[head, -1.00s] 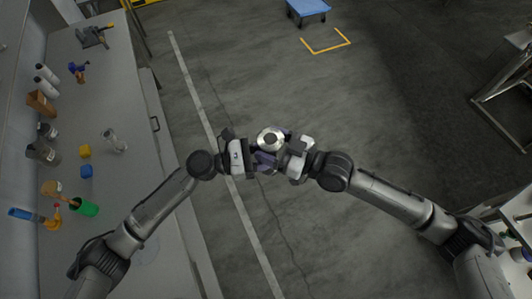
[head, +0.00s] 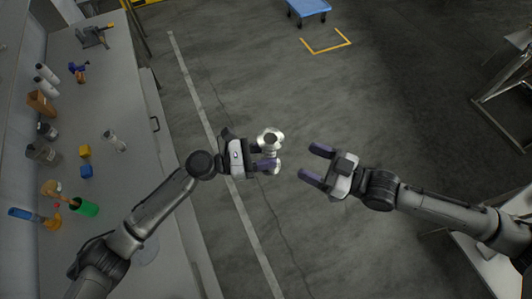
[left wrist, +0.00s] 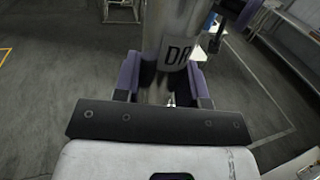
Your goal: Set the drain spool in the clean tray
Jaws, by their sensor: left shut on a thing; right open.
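The drain spool (head: 270,139) is a shiny metal piece with round flanged ends. It also shows in the left wrist view as a metal cylinder (left wrist: 172,25) with a white label reading "DR". My left gripper (head: 266,156) is shut on the spool and holds it in the air over the floor. Its purple fingers flank the spool in the left wrist view. My right gripper (head: 316,165) is open and empty, to the right of the spool and apart from it. I cannot identify the clean tray in these frames.
A grey bench (head: 130,170) runs along the left with bottles, a green cup (head: 85,207), a yellow block (head: 85,151) and a blue block (head: 86,171). A blue cart (head: 307,7) stands at the far top. The floor in the middle is clear.

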